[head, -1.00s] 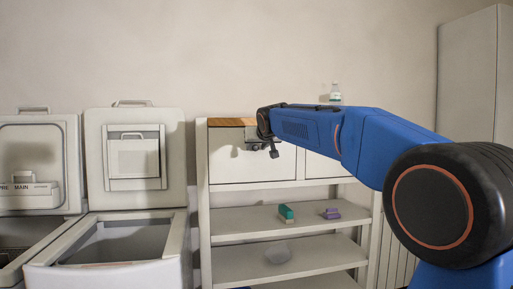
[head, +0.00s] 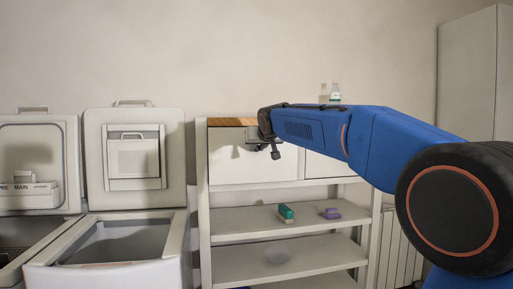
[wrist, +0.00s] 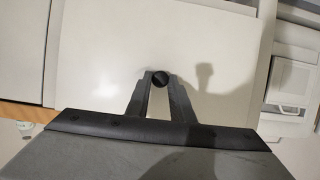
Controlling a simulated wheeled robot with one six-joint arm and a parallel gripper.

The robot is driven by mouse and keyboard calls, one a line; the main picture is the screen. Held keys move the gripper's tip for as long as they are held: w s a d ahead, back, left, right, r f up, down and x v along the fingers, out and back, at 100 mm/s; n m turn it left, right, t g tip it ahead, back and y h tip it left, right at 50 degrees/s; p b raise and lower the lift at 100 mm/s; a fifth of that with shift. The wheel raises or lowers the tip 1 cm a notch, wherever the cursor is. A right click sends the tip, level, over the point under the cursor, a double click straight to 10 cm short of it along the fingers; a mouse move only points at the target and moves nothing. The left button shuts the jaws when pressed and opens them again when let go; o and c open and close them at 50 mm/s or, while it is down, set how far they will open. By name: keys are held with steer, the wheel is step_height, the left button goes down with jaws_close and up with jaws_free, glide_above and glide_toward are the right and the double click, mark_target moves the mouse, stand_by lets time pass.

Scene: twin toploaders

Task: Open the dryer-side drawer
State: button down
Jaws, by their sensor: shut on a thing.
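The dryer-side drawer is the left white drawer (head: 228,165) of the shelf unit, beside the washing machines in the head view. Its white front (wrist: 95,65) fills the middle of the wrist view. My gripper (head: 273,150) is at the drawer front. In the wrist view my gripper (wrist: 160,84) has its fingers closed around a dark round knob (wrist: 160,77) on that front. The front seems to stand slightly out from the unit; the drawer's inside is hidden.
Two open-lidded toploaders (head: 120,240) stand at the left. The right drawer (head: 326,166) looks shut. Small bottles (head: 335,93) stand on the wooden top (head: 230,121). A green box (head: 286,212) and a purple item (head: 330,213) lie on the shelf below.

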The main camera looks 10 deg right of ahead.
steer(key=s, duration=2.1)
steer(key=c, duration=1.6)
jaws_free()
steer(key=v, duration=1.7)
steer(key=shift+s+r, duration=0.1)
steer(key=s+d+f+g, duration=0.2)
steer(key=s+f, duration=0.3)
steer(key=f, duration=1)
steer(key=s+d+f+g, duration=0.2)
steer(key=s+f+g, duration=0.2)
steer(key=f, duration=1.2)
steer(key=s+d+f+g, duration=0.2)
steer(key=s+f, duration=0.6)
steer(key=f, duration=0.7)
steer(key=shift+s+d+f+g, duration=0.2)
steer(key=shift+d+f+g, duration=0.2)
steer(key=shift+d, duration=0.2)
